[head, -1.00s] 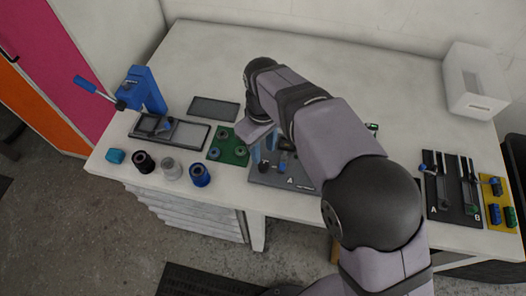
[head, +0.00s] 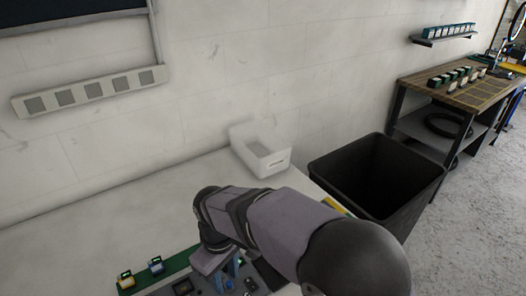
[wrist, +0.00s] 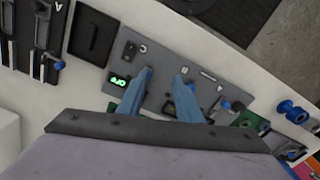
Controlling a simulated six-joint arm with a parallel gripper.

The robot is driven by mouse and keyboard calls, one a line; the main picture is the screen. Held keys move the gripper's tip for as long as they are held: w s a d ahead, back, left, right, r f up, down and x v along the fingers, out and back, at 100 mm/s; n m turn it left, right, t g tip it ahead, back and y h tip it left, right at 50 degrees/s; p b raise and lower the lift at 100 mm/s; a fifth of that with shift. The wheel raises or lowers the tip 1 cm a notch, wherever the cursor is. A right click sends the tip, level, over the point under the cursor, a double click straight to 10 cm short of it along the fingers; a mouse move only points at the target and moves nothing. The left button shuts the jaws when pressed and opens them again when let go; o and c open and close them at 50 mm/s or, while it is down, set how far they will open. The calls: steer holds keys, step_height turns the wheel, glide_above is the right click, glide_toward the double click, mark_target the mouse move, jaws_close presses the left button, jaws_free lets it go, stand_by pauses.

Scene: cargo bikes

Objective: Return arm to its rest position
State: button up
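My gripper (wrist: 161,75) shows in the wrist view with its two blue fingers apart and nothing between them. It hangs above a grey fixture plate (wrist: 200,78) with a small lit green display. In the head view my gripper (head: 228,272) is low in the picture, over the bench (head: 90,235), partly hidden by my arm. My arm reaches in from the lower right and is bent at the elbow.
A white bin (head: 262,160) stands on the bench by the wall. A large black bin (head: 375,180) stands past the bench's right end. Small parts sit on a green strip (head: 180,266). The wrist view shows blue spools (wrist: 292,110) and dark slotted fixtures (wrist: 45,30).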

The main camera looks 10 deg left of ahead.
steer(key=w+d+m, duration=0.2)
steer(key=d+m, duration=0.4)
steer(key=d, duration=1.1)
steer(key=s+d+f+m, duration=0.1)
steer(key=s+d+m, duration=0.2)
steer(key=d, duration=0.4)
steer(key=s+d+f+m, duration=0.1)
steer(key=s+d+m, duration=0.2)
steer(key=d, duration=0.4)
steer(key=shift+s+d+m, duration=0.25)
steer(key=shift+s+m, duration=0.15)
steer(key=shift+s, duration=0.5)
